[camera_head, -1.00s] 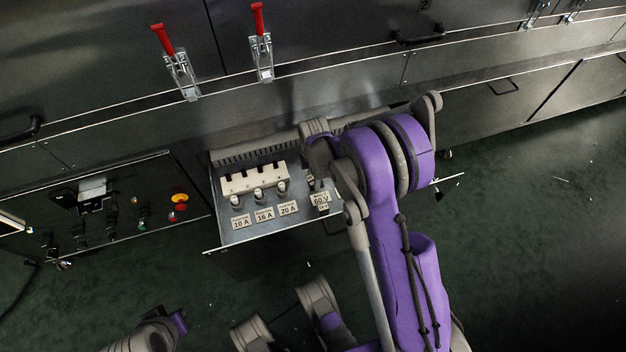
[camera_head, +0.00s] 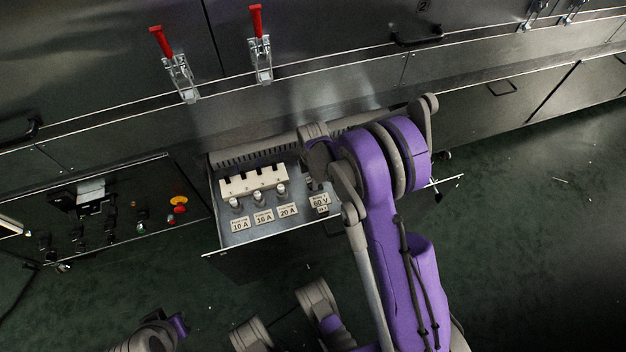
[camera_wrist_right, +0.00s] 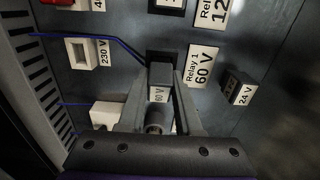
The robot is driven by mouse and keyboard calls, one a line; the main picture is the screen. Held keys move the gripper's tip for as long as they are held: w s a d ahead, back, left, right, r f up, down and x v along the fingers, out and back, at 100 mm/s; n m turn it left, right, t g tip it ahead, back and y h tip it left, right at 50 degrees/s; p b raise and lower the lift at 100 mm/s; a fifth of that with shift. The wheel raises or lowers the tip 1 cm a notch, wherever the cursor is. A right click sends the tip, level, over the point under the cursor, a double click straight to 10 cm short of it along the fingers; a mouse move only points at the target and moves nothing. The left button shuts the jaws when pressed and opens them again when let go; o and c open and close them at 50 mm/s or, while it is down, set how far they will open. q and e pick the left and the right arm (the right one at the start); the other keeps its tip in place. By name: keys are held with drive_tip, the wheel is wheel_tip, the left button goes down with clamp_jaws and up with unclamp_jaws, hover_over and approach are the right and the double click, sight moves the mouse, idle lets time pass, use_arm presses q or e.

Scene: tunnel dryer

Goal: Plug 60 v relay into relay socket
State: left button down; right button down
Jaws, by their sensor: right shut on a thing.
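In the right wrist view, my right gripper (camera_wrist_right: 160,88) is shut on the 60 V relay (camera_wrist_right: 159,94), a small grey block with a white 60 V label. The relay's far end is at the dark relay socket (camera_wrist_right: 163,57), next to the "Relay 1 60 V" label (camera_wrist_right: 201,65). I cannot tell how deep it sits in the socket.
A black 24 V relay (camera_wrist_right: 238,88) stands close to the right of the gripper in the wrist view. A white 230 V block (camera_wrist_right: 87,52) and blue wires are at left. The open drawer (camera_head: 228,236) also holds a white fuse block (camera_head: 253,179).

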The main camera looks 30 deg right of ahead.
wheel_tip(320, 180, up, 8)
drive_tip(key=p, duration=0.2)
drive_tip(key=shift+r+p, duration=0.25)
drive_tip(key=shift+p, duration=0.05)
drive_tip(key=shift+r, duration=0.4)
drive_tip(key=y+p, duration=0.1)
drive_tip(key=d+y+p, duration=0.1)
drive_tip(key=p, duration=0.1)
drive_tip(key=shift+s+f+t+y, duration=0.1)
drive_tip(key=shift+f+t+y, duration=0.2)
drive_tip(key=shift+f+y, duration=0.1)
drive_tip(key=shift+d+f+y+p, duration=0.1)
drive_tip(key=shift+f+y+p, duration=0.25)
drive_tip(key=shift+y+p, duration=0.3)
drive_tip(key=shift+f, duration=0.15)
drive_tip(key=shift+f+b, duration=2.05)
drive_tip(key=shift+f, duration=0.75)
drive_tip(key=shift+f+b, duration=0.75)
drive_tip(key=shift+f, duration=0.25)
